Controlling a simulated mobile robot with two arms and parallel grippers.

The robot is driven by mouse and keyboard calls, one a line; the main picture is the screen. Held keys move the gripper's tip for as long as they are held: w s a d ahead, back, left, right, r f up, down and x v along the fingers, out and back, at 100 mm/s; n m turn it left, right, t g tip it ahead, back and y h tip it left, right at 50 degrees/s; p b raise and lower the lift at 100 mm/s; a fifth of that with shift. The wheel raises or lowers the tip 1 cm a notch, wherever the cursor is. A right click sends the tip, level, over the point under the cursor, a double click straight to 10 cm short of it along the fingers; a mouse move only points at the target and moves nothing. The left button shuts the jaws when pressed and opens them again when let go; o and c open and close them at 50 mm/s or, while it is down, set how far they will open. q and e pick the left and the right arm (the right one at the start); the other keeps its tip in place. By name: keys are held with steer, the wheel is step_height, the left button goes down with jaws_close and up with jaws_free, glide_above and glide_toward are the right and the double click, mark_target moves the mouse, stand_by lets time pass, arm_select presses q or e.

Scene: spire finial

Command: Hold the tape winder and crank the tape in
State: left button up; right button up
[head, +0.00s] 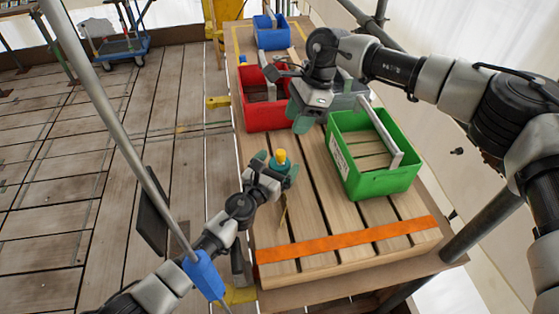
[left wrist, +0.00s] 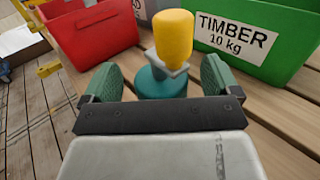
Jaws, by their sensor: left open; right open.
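The tape winder has a teal round body (left wrist: 150,84) with a grey crank arm and an upright yellow knob (left wrist: 173,38). In the head view its yellow knob (head: 281,156) shows on the slatted wooden top. My left gripper (head: 277,166) is open, with its green fingers on either side of the winder body. In the left wrist view a gap shows beside the fingers (left wrist: 160,78); I cannot tell whether either touches. A thin yellowish strip (head: 283,216) lies near the left wrist. My right gripper (head: 299,113) is open and empty, above the slats between the red and green bins.
A red bin (head: 247,109) stands behind the winder and a green bin (head: 381,186) labelled TIMBER 10 kg (left wrist: 232,33) stands to its right. A blue bin (head: 271,40) is farther back. An orange band (head: 345,241) crosses the front slats. Bare slats lie in front of the winder.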

arm_select(q)
steer(key=shift+w+d, duration=0.3)
steer(key=shift+w, duration=0.3)
steer(key=c, duration=1.1)
